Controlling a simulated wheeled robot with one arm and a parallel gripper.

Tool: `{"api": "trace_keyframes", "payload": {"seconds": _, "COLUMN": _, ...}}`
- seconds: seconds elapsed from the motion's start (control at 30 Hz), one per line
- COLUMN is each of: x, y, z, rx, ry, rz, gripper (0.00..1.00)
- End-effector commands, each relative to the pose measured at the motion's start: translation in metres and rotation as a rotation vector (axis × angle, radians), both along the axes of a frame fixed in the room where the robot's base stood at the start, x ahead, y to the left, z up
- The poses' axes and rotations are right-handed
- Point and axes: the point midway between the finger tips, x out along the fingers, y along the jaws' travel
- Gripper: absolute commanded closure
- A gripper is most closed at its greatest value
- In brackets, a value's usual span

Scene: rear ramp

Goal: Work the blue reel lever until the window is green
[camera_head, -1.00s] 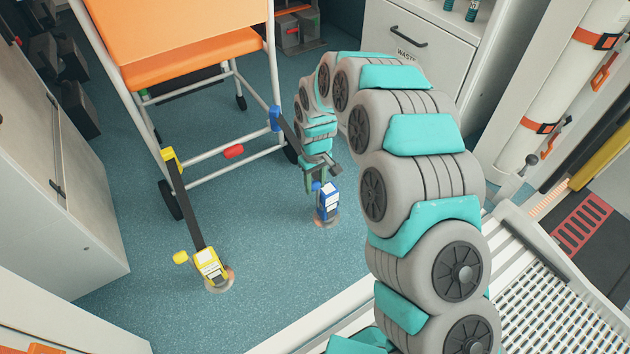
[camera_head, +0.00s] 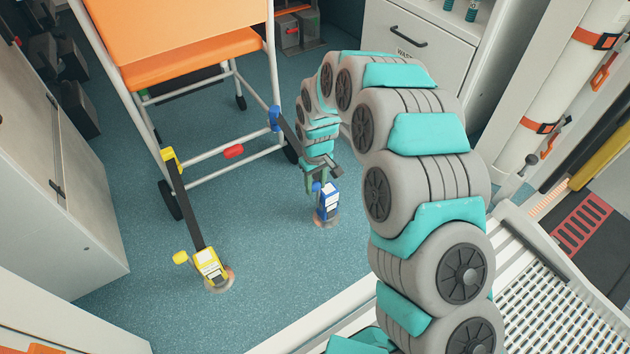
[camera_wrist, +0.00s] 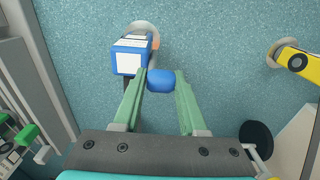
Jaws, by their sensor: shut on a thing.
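The blue reel (camera_head: 327,207) stands on a round floor mount, with pale labels on its top. It also shows in the wrist view (camera_wrist: 130,57). The rounded blue lever end (camera_wrist: 160,80) sits beside the reel, between the fingertips of my gripper (camera_wrist: 160,76). The fingers are shut on it. In the head view my gripper (camera_head: 311,183) is right at the reel's upper left side, partly hidden by my arm. I cannot make out a window or its colour in either view.
A yellow reel (camera_head: 210,268) stands on the floor to the left, its dark strap running up to the orange wheeled chair (camera_head: 190,68). Another strap runs from the blue reel side to a blue hook (camera_head: 274,118) on the chair. Blue floor (camera_head: 270,255) lies clear between the reels.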

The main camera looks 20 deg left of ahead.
Motion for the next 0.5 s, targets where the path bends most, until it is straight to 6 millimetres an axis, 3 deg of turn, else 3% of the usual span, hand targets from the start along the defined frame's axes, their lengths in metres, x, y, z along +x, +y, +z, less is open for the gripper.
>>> {"api": "trace_keyframes", "payload": {"seconds": 0.5, "x": -0.02, "y": -0.024, "z": -0.002, "rx": 0.176, "ry": -0.148, "rz": -0.003, "gripper": 1.0}}
